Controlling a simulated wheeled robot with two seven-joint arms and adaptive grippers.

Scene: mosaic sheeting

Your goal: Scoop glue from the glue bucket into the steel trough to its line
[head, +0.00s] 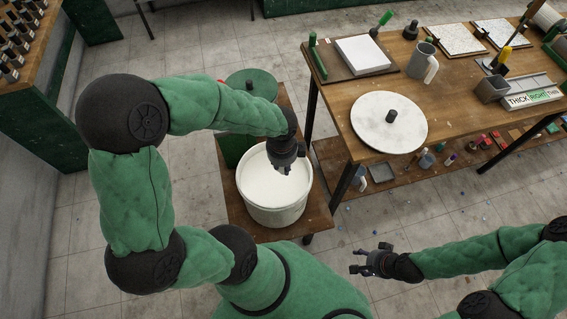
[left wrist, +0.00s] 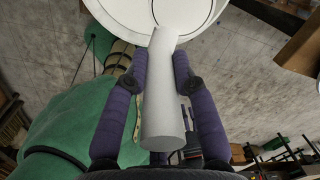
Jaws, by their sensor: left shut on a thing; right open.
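The glue bucket (head: 272,212) is a white tub full of white glue (head: 262,175), on a low wooden stand left of the workbench. My left gripper (head: 284,168) is over the glue, pointing down. In the left wrist view my left gripper (left wrist: 161,75) is shut on a pale grey cylindrical handle (left wrist: 164,115), seemingly the scoop's. Its far end reaches to the bucket (left wrist: 115,15); whether its bowl is in the glue I cannot tell. The steel trough (head: 527,85) lies on the workbench at right; its line is not discernible. My right gripper (head: 366,260) is open and empty over the floor.
A green round lid (head: 251,86) is behind the bucket. Floor between bench and right arm is clear.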

